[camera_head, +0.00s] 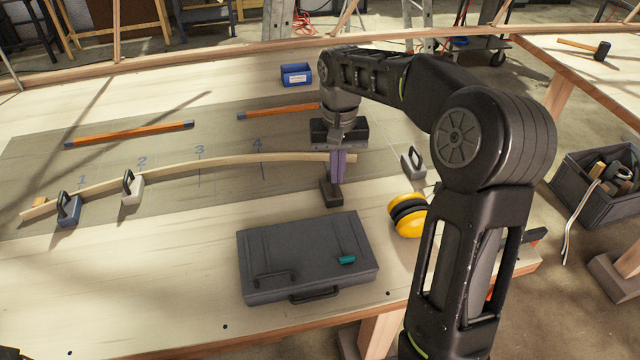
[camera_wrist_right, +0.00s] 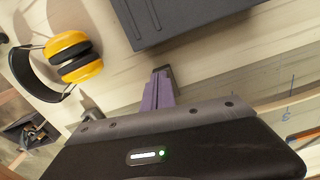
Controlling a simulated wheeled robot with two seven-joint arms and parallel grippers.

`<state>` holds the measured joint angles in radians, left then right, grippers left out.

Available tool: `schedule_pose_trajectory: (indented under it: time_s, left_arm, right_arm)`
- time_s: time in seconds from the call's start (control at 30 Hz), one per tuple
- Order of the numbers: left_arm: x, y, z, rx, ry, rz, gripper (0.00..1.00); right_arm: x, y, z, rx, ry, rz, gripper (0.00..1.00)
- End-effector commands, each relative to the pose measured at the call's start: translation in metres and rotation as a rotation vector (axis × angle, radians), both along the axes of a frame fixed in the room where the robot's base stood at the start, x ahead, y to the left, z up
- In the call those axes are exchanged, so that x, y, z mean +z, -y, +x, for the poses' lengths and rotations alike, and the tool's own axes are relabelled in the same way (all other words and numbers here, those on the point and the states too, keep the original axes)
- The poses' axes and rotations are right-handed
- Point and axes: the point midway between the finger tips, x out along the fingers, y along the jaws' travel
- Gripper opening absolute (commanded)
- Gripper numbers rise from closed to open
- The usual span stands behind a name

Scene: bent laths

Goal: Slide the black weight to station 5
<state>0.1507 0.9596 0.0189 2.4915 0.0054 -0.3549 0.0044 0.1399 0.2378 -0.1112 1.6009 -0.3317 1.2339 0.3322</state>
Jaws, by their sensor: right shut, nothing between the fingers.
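The black weight (camera_head: 331,194) stands on the table at the near side of the lath's right end, partly hidden by my right gripper (camera_head: 337,178). The gripper's purple fingers are shut and empty, pointing down just behind and above the weight; I cannot tell whether they touch it. In the right wrist view the fingers (camera_wrist_right: 158,92) reach toward a dark end that looks like the weight (camera_wrist_right: 163,72). The pale bent lath (camera_head: 215,162) runs from lower left to the fingers. Station marks 1 to 4 show; station 5 is not visible, perhaps behind my gripper.
A blue weight (camera_head: 68,209) and a light grey weight (camera_head: 132,189) stand at the lath's left part; another grey weight (camera_head: 413,162) stands to the right. A dark case (camera_head: 305,250) lies in front, with yellow earmuffs (camera_head: 407,214) beside it. Orange bars (camera_head: 130,133) lie behind.

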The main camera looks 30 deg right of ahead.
Motion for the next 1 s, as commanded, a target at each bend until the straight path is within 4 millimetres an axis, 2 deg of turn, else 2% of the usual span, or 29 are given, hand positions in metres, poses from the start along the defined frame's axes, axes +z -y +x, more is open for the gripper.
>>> schedule_pose_trajectory:
  time_s: [0.37,0.53,0.67,1.0]
  left_arm:
    - [0.0,0.0,-0.001,-0.001,-0.002,0.0,0.0]
    - [0.002,0.0,-0.001,0.0,-0.002,0.0,0.0]
    - [0.004,0.0,-0.001,0.0,-0.002,0.001,0.0]
    - [0.013,-0.001,-0.002,0.001,-0.006,0.003,0.0]
  right_arm:
    - [0.0,0.0,0.0,-0.001,0.0,-0.001,0.0]
    - [-0.008,0.0,0.0,-0.001,-0.001,0.0,0.0]
    - [-0.023,0.001,-0.001,-0.001,-0.004,0.0,0.0]
    - [-0.079,0.0,-0.001,-0.001,-0.004,0.0,0.0]
